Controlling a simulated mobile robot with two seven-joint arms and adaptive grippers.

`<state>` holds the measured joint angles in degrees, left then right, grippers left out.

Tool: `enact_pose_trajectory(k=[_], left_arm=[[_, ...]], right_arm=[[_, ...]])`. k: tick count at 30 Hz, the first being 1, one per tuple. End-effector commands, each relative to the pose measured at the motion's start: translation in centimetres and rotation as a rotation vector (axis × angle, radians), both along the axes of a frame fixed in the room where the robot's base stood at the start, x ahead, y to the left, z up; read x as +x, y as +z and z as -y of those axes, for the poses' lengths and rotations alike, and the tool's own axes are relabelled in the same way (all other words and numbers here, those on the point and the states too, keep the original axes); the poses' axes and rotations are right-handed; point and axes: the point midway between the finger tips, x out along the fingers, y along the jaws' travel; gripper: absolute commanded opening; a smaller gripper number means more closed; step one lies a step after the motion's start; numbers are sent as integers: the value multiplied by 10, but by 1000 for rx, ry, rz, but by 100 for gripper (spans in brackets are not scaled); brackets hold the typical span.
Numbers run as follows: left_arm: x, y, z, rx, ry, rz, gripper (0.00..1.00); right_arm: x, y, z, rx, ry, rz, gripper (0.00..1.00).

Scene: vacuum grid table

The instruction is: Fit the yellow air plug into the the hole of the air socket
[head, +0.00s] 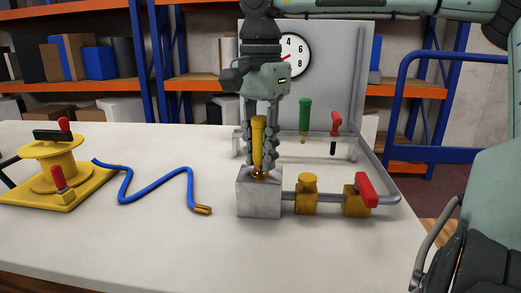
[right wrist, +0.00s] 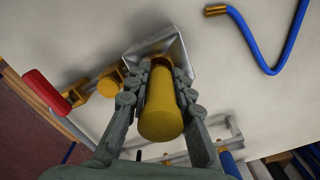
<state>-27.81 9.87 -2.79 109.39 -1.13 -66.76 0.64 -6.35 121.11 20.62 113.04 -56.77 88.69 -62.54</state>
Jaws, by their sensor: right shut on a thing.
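The yellow air plug (head: 258,136) is upright between the fingers of my right gripper (head: 261,150), which is shut on it. The air socket (head: 259,199) is a grey block with a brass-coloured hole in its top. The plug's lower end is at this hole; I cannot tell how far it is inside. In the right wrist view, the plug (right wrist: 162,112) lies between the gripper fingers (right wrist: 158,98) and covers most of the hole, with the socket's top edge (right wrist: 143,50) behind. My left gripper is not in view.
Pipes with a yellow fitting (head: 306,195) and a red-handled valve (head: 366,190) run right from the socket. A blue hose (head: 150,192) and yellow stand (head: 55,172) lie left. A grey panel (head: 345,80) with a gauge (head: 294,55) stands behind. The front table is clear.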

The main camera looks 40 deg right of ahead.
Motion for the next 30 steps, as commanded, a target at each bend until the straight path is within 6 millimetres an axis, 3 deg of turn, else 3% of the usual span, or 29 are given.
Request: enact_pose_trajectory(k=[27,28,30], left_arm=[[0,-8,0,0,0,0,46],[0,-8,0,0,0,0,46],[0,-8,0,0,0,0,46]], right_arm=[[0,-14,0,1,0,-1,0],[0,-14,0,1,0,-1,26],[0,-14,0,1,0,-1,34]])
